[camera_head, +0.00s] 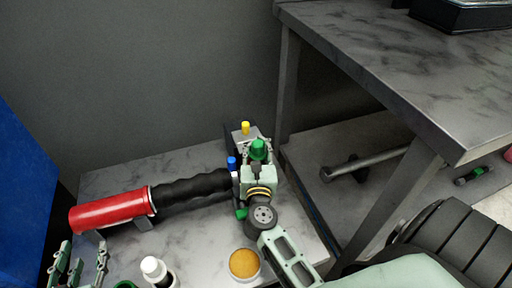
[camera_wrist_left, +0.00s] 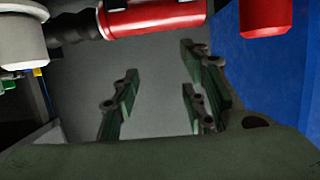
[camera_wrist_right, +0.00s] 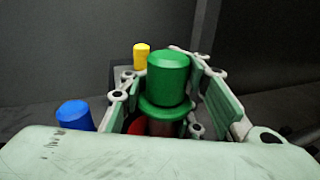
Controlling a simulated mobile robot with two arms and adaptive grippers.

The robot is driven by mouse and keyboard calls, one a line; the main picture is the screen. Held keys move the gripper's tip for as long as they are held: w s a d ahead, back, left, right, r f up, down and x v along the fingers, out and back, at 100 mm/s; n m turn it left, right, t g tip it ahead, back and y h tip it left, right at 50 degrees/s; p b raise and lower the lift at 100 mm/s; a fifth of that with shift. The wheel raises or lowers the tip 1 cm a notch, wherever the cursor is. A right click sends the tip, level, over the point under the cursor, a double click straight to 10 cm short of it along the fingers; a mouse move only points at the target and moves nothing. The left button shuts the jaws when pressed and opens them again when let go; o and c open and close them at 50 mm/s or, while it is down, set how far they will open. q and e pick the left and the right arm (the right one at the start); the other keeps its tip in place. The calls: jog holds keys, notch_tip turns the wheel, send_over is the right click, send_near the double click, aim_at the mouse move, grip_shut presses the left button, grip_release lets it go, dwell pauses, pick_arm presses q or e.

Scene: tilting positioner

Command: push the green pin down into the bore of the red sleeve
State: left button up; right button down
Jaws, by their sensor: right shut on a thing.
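The green pin (camera_head: 258,149) stands upright between the fingers of my right gripper (camera_head: 257,172). In the right wrist view the pin (camera_wrist_right: 167,79) has a broad head and a wider collar, with a brownish-grey shank partly visible below. A red part, likely the sleeve (camera_wrist_right: 136,127), shows low beside the shank; its bore is hidden. My right gripper (camera_wrist_right: 168,98) is shut on the green pin, a finger on each side. How deep the pin sits cannot be told. My left gripper (camera_head: 80,262) is open and empty at the lower left; it also shows in the left wrist view (camera_wrist_left: 160,90).
A yellow pin (camera_head: 245,128) and a blue pin (camera_head: 232,163) stand close to my right gripper. A red cylinder (camera_head: 108,211) with a black ribbed grip lies left of it. A white bottle (camera_head: 153,268) and an orange-topped round container (camera_head: 244,263) stand in front.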

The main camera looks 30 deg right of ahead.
pick_arm(q)
jog(key=shift+w+r, duration=0.15)
jog(key=shift+r, duration=0.1)
jog(key=shift+w+d+r+t, duration=0.15)
jog(key=shift+r+t, duration=0.2)
jog(key=shift+t, duration=0.05)
jog(key=shift+w+d+r+h, duration=0.1)
jog(key=shift+r+h, duration=0.2)
jog(key=shift+r, duration=0.05)
pick_arm(e)
jog(key=shift+f, duration=0.1)
pick_arm(q)
jog(key=shift+r+t, duration=0.25)
jog(key=shift+t, duration=0.05)
jog(key=shift+w+d+r+b, duration=0.15)
jog(key=shift+r+b, duration=0.2)
pick_arm(e)
jog(key=shift+f, duration=0.15)
pick_arm(q)
jog(key=shift+r+t, duration=0.3)
jog(key=shift+t, duration=0.1)
jog(key=shift+w+r, duration=0.1)
pick_arm(e)
jog(key=shift+f, duration=0.1)
pick_arm(q)
jog(key=shift+d+r, duration=0.1)
jog(key=shift+r, duration=0.2)
